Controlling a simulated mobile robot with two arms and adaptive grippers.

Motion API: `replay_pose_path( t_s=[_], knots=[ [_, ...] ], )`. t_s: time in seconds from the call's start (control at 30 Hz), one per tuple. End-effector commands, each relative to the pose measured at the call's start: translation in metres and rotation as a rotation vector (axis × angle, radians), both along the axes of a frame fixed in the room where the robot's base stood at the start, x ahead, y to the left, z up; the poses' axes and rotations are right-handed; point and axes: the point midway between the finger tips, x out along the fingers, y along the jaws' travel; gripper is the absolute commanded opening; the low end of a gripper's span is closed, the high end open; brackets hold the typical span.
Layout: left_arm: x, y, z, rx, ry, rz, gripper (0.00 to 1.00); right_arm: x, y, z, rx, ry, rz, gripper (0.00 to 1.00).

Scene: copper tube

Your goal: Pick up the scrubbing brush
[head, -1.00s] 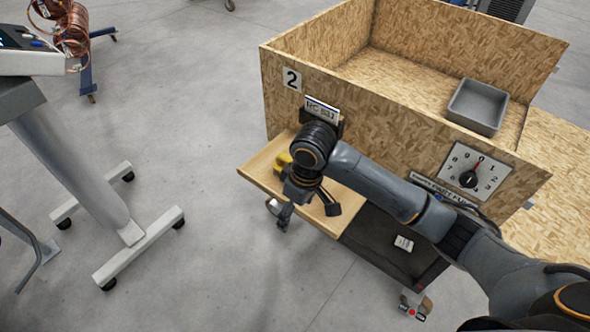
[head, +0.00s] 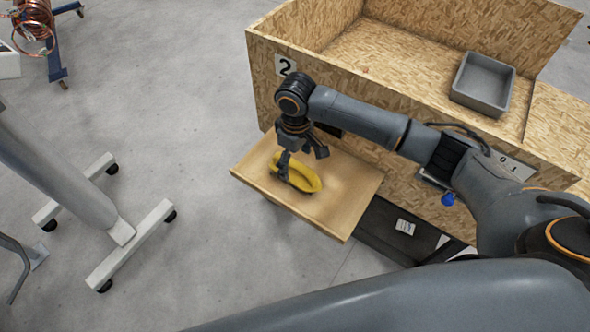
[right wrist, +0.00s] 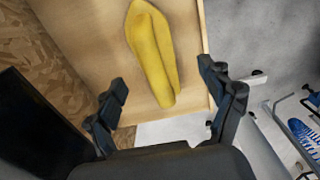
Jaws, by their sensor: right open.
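The yellow scrubbing brush (head: 308,182) lies on a small light wooden shelf (head: 345,205) on the near side of a wooden crate. My right gripper (head: 303,164) is open and over the brush, with one finger in front of part of it. In the right wrist view the long yellow brush (right wrist: 153,58) lies ahead of and partly between the open fingers (right wrist: 164,84). Nothing is held, and I cannot tell whether a finger touches the brush. My left gripper is not in view.
The chipboard crate (head: 400,65) marked 2 rises behind the shelf, with a grey bin (head: 483,84) inside it. A grey stand with white feet (head: 130,250) is at the left. Open concrete floor lies between the stand and the shelf.

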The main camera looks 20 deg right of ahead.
Motion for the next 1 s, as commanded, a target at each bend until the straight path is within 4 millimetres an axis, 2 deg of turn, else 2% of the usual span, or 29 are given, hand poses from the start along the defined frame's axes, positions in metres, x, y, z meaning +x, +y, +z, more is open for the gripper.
replay_pose_path(
  t_s=[0.13, 0.27, 0.33, 0.43, 0.6, 0.87, 1.0],
  knots=[
    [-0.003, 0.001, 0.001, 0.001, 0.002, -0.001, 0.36, 0.000, 0.000, -0.015, 0.000, 0.000, 0.000, 0.82],
    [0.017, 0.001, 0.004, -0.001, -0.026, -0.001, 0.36, 0.001, 0.000, -0.023, -0.001, -0.001, -0.001, 0.82],
    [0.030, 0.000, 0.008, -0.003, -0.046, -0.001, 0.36, 0.003, -0.001, -0.031, -0.001, 0.002, -0.001, 0.82],
    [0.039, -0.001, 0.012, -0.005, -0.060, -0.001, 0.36, 0.006, -0.001, -0.046, -0.001, 0.002, -0.001, 0.82],
    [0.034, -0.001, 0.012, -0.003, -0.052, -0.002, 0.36, 0.006, -0.001, -0.067, 0.000, 0.000, 0.001, 0.82],
    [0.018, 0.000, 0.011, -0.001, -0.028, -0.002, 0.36, 0.006, -0.001, -0.070, 0.000, -0.001, 0.001, 0.82],
    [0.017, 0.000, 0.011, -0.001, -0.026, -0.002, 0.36, 0.006, -0.002, -0.070, 0.000, -0.001, 0.001, 0.55]
  ],
)
